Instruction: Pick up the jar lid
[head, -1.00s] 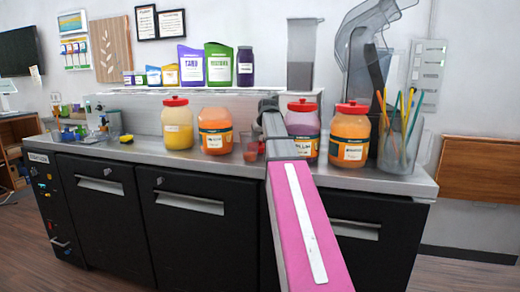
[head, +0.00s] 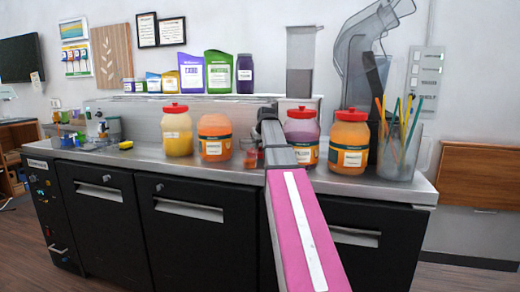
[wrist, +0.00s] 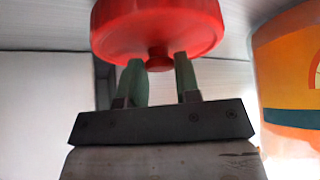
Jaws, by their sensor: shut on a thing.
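A red jar lid (wrist: 158,28) with a small round knob fills the top of the wrist view. My gripper (wrist: 160,75) is closed with its two green fingers on either side of the knob. In the head view my gripper and the held lid are hidden behind my arm. An orange jar (head: 215,138) left of my arm stands upright on the counter without a lid. Red lids sit on the yellow jar (head: 178,135), the purple jar (head: 302,137) and the right orange jar (head: 349,145).
A small reddish cup (head: 250,158) stands beside the lidless jar. A clear container of straws (head: 400,155) is at the counter's right end. An orange jar (wrist: 285,75) is close on the right in the wrist view. The counter's (head: 220,175) front strip is mostly clear.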

